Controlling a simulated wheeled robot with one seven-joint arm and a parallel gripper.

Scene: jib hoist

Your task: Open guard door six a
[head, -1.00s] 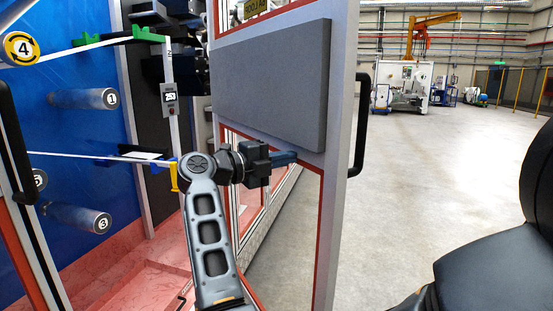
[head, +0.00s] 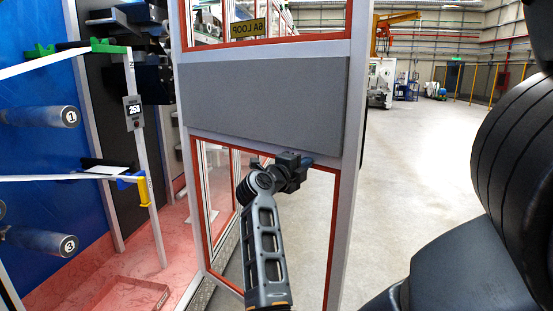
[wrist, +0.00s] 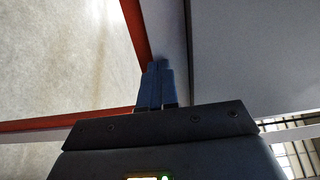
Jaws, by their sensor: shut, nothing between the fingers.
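The guard door (head: 265,105) is a white frame with red trim, a grey panel and clear windows. It bears a yellow "6A LOOP" label (head: 250,29). It stands swung away from the machine opening at left. My gripper (head: 308,161) is at the door's near face, just below the grey panel and beside the right upright. In the wrist view its blue fingers (wrist: 157,72) are together and empty, pointing at the door frame (wrist: 170,35). Whether they touch the frame I cannot tell. The door's handle is almost wholly hidden behind the right upright.
At left, the open machine shows rollers (head: 40,116), a white web (head: 45,63), a display reading 253 (head: 134,112) and a red floor (head: 105,270). Clear grey floor (head: 420,160) lies right of the door. A yellow crane (head: 395,25) stands far back.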

